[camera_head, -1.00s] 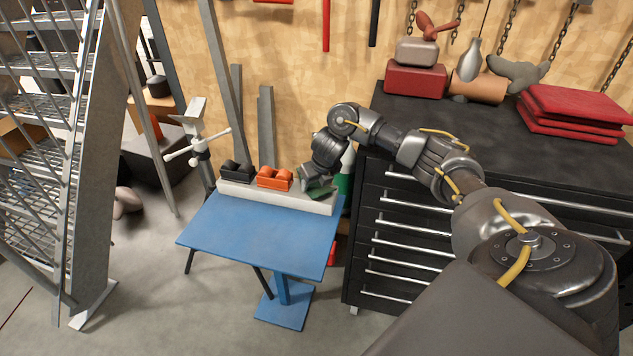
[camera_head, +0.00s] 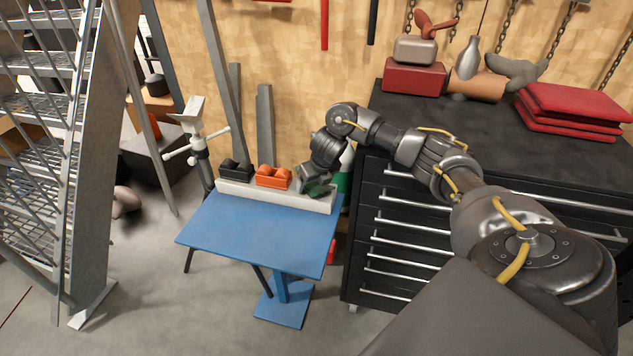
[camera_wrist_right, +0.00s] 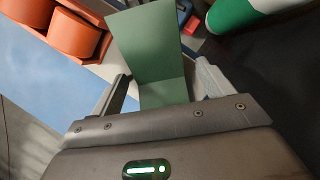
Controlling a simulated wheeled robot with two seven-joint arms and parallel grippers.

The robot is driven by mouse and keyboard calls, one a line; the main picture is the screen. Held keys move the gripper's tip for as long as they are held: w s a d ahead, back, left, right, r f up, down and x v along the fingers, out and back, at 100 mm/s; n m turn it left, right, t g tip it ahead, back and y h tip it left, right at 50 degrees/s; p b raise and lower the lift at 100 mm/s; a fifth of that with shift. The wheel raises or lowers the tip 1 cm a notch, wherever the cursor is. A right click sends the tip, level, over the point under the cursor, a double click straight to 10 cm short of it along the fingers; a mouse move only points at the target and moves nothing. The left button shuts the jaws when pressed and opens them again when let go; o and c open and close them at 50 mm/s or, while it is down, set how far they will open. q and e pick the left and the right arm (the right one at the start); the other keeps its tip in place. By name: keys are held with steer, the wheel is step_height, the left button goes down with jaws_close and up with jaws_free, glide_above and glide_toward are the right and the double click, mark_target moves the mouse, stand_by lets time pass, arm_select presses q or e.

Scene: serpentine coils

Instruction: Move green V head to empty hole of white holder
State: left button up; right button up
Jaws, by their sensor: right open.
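The white holder (camera_head: 232,190) is a long bar along the back edge of the blue table. A black double-roller head (camera_head: 236,171) and an orange double-roller head (camera_head: 273,177) sit on its left and middle parts. The green V head (camera_head: 319,192) is at the holder's right end, mostly hidden by my right gripper (camera_head: 312,188). In the right wrist view, the green V head (camera_wrist_right: 150,45) shows two flat plates meeting in a bend. My right gripper (camera_wrist_right: 162,78) is open, with one finger on each side of it. The empty hole cannot be made out. My left gripper is out of view.
The blue table (camera_head: 262,235) is clear in front of the holder. A black tool cabinet (camera_head: 400,270) stands close on the right. A green and white object (camera_wrist_right: 235,12) stands behind the table's right end. A metal stand (camera_head: 197,140) is at the left.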

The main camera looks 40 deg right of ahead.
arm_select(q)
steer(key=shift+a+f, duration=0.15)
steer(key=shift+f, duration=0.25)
arm_select(e)
steer(key=shift+a+f, duration=0.1)
steer(key=shift+f, duration=0.3)
